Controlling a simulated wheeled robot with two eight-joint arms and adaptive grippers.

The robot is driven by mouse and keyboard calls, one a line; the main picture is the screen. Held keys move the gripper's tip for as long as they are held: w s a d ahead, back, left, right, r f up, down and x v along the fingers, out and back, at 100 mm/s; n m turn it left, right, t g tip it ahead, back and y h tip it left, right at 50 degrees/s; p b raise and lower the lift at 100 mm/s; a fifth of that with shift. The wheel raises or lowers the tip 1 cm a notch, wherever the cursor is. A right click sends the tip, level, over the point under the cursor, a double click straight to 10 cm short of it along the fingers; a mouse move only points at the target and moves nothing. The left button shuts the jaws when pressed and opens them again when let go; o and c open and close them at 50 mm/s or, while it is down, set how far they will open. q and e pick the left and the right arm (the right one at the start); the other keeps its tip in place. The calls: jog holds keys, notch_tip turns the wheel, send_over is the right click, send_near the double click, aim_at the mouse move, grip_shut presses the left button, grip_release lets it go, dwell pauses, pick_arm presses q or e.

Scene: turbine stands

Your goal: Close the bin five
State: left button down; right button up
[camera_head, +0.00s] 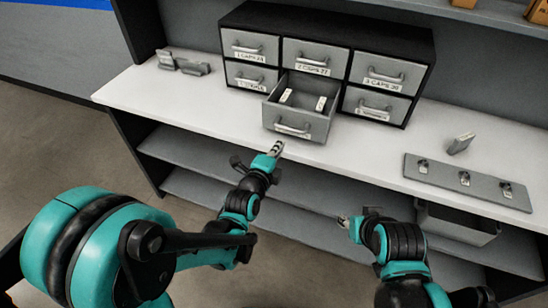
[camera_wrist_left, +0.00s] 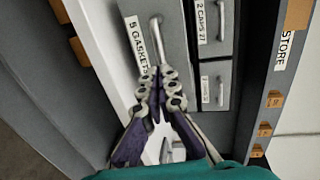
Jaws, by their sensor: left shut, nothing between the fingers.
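Bin five (camera_head: 300,117) is the bottom middle drawer of the bin cabinet (camera_head: 342,28). It is pulled out, and small white-labelled items show inside. In the left wrist view its grey front (camera_wrist_left: 180,50) carries a label reading "5 GASKET" and a bar handle (camera_wrist_left: 155,35). My left gripper (camera_head: 278,147) is shut and empty, just in front of and below the drawer's front. In the left wrist view its fingertips (camera_wrist_left: 158,74) are near the handle's lower end; I cannot tell whether they touch. My right gripper (camera_head: 344,222) is lower right, away from the cabinet; its fingers are too small to judge.
The other bins are shut. A grey plate with several metal clips (camera_head: 466,182) lies at the right of the white bench, with a small block (camera_head: 461,144) behind it. Metal brackets (camera_head: 183,64) stand at the left. An open grey tray (camera_head: 455,225) sits below the bench top.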

pick_arm(q)
jog(key=b+x, duration=0.1)
jog(key=x, duration=0.5)
jog(key=shift+w+d, duration=0.1)
jog(key=shift+w, duration=0.15)
send_over(302, 106)
jog(key=s, duration=0.4)
jog(key=shift+w+d+b, duration=0.1)
jog(key=shift+d+b, duration=0.2)
jog(key=shift+b, duration=0.05)
jog(key=shift+w, duration=0.15)
jog(key=shift+r, duration=0.1)
